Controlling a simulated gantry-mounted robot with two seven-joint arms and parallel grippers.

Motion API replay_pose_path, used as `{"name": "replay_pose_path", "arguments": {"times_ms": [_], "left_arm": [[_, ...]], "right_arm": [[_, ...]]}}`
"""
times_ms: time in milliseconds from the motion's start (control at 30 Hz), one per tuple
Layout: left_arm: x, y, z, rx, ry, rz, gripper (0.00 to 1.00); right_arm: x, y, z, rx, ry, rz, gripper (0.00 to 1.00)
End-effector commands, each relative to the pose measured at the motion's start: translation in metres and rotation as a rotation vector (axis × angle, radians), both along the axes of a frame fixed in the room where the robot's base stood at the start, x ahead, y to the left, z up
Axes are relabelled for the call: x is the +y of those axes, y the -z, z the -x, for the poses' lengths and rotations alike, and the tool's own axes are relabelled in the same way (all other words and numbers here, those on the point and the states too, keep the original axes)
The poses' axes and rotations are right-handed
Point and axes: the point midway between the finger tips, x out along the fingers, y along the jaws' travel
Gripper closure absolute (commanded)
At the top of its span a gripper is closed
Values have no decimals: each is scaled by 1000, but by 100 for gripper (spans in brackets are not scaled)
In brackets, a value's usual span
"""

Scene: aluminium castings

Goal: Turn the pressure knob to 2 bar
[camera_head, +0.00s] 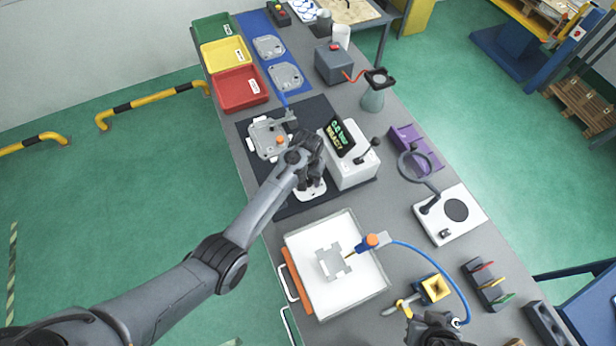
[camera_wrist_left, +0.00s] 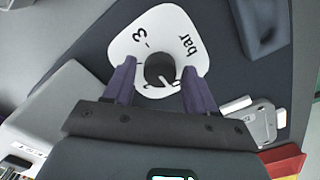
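The pressure knob (camera_wrist_left: 160,69) is a round dark knob in the middle of a white dial plate (camera_wrist_left: 140,43) marked "bar" and "3". A pale pointer mark shows at its lower edge; some of the scale is hidden. In the head view the dial plate (camera_head: 312,194) lies in front of the white box with a screen. My left gripper (camera_wrist_left: 158,82) is open, its purple-grey fingers on either side of the knob with gaps between. It also shows over the plate in the head view (camera_head: 314,182). My right gripper (camera_head: 435,328) is partly cut off at the bottom edge; its fingers are unclear.
The white box (camera_head: 352,170) with a lit screen and a lever stands close right of my left gripper. A casting (camera_head: 268,138) lies on the dark mat behind. Coloured bins (camera_head: 240,102) are at the back left.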

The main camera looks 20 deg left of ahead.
Motion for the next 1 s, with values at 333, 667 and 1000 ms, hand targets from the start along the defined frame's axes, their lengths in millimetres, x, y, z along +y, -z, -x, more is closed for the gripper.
{"name": "replay_pose_path", "arguments": {"times_ms": [333, 667, 1000], "left_arm": [[0, 0, 0, 0, 0, 0, 91], [0, -2, 0, 1, 63, -1, 91], [1, -3, 0, 2, 309, -1, 91]], "right_arm": [[0, 0, 0, 1, 0, 0, 100], [1, -7, 0, 1, 1, -2, 100], [2, -28, 0, 1, 4, -7, 100]]}}
